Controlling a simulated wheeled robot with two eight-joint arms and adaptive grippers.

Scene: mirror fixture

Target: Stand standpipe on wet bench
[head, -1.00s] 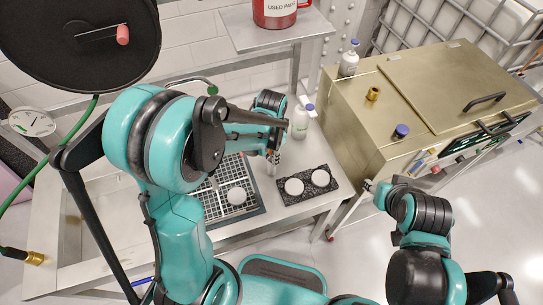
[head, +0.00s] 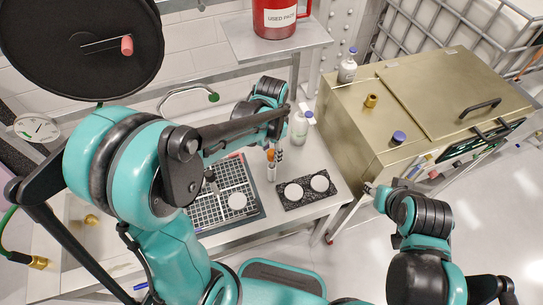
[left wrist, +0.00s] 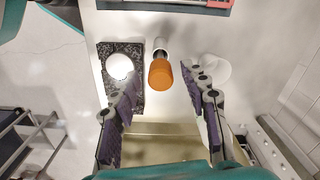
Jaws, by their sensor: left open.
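A slim upright piece with an orange top and a pale lower part, which looks like the standpipe (head: 271,172), stands on the pale bench (head: 290,222), beside a black speckled block. In the left wrist view its round orange top (left wrist: 160,75) shows between the purple-padded fingers. My left gripper (head: 274,152) is open above and around this top, with a gap on both sides in the wrist view (left wrist: 165,88). The lower end is partly hidden in the wrist view. My right gripper (head: 370,188) is small at the right; its fingers are unclear.
The speckled block (head: 301,204) carries two white discs. A black grid tray (head: 212,210) with a white disc lies left of it. A white bottle (head: 299,130) stands behind. A brass-coloured cabinet (head: 350,125) stands to the right, with a brass fitting (head: 371,100) on top.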

